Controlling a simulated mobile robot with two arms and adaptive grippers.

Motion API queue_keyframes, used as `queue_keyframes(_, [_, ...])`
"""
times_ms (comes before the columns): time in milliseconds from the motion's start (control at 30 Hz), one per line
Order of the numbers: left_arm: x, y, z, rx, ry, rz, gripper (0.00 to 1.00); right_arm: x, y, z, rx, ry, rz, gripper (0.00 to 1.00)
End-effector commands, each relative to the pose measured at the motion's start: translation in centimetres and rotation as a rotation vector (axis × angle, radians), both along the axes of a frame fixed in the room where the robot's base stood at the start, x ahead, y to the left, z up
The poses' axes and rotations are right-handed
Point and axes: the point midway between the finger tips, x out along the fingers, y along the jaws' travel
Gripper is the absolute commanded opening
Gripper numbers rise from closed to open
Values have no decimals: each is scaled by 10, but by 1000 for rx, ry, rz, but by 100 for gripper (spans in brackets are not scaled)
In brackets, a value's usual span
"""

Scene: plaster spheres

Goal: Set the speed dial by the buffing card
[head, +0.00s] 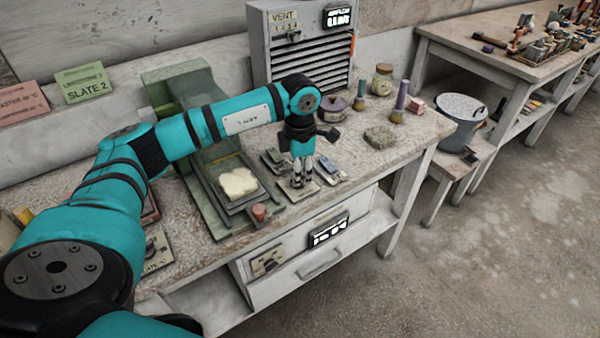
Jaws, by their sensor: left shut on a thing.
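My left gripper (298,182) points straight down over the front part of the bench, with its fingers close together on a small thing that they mostly hide. I cannot tell if this is the speed dial. A small pale plate (301,193) lies under the fingertips. Two cards lean on the wall at the left: a green one (87,84) reading limestone 1 and slate 2, and a pink one (23,103) whose text is partly cut off. I cannot tell which is the buffing card. My right gripper is not in view.
A green machine frame (208,200) holds a tray with a pale slab (238,184). A vent cabinet (300,55) stands behind. Jars, brushes and a rough stone block (380,137) are at the right. A lit display (328,231) and a knob panel (268,262) sit below the bench edge.

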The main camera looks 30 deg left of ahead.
Motion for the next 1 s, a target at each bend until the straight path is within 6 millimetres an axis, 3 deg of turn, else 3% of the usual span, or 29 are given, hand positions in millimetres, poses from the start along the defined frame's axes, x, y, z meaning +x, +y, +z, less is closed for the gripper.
queue_keyframes(100, [2,1,2,0,-7,5,0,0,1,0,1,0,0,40])
queue_keyframes(133, [2,1,2,0,-7,5,14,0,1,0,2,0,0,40])
queue_keyframes(300, [1,1,2,0,-4,3,34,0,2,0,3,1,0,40])
queue_keyframes(667, [1,0,9,-1,-4,1,34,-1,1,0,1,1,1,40])
queue_keyframes(1000, [2,0,76,-1,-9,1,34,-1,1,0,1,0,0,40])
